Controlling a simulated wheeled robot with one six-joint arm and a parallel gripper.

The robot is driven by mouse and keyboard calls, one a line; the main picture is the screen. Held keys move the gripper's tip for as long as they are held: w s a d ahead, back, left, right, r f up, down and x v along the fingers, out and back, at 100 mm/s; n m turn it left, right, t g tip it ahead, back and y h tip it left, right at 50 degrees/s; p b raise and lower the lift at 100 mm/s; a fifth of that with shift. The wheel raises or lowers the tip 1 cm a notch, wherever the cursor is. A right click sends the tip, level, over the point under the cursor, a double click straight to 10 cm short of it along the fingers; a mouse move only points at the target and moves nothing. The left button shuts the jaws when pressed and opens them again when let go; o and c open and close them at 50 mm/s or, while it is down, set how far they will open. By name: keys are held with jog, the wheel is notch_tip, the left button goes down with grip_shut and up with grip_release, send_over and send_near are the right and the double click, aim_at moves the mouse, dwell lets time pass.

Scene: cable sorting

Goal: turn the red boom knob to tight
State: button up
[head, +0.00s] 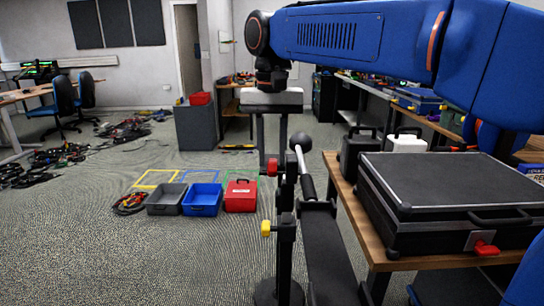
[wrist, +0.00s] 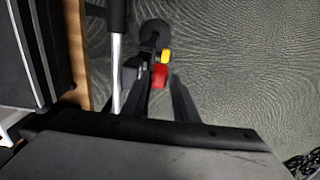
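The red boom knob (head: 272,166) sits on the upper part of a black upright stand (head: 285,200), below my gripper (head: 272,147). It also shows in the wrist view (wrist: 160,76). My gripper is open and points down, its two dark fingers apart. In the wrist view the red knob appears between the fingertips (wrist: 161,82), with no clear contact; I cannot tell the remaining height. A yellow knob (head: 266,228) is lower on the same stand and shows just beyond the red one in the wrist view (wrist: 166,55). The knob's tightness cannot be read.
A boom with a dark ball end (head: 299,139) stands close to the right of the stand. A wooden table (head: 350,205) with a large black case (head: 450,190) is at the right. Grey (head: 170,199), blue (head: 203,200) and red (head: 240,196) bins stand on the floor at left.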

jog(key=shift+f, duration=0.4)
grip_shut()
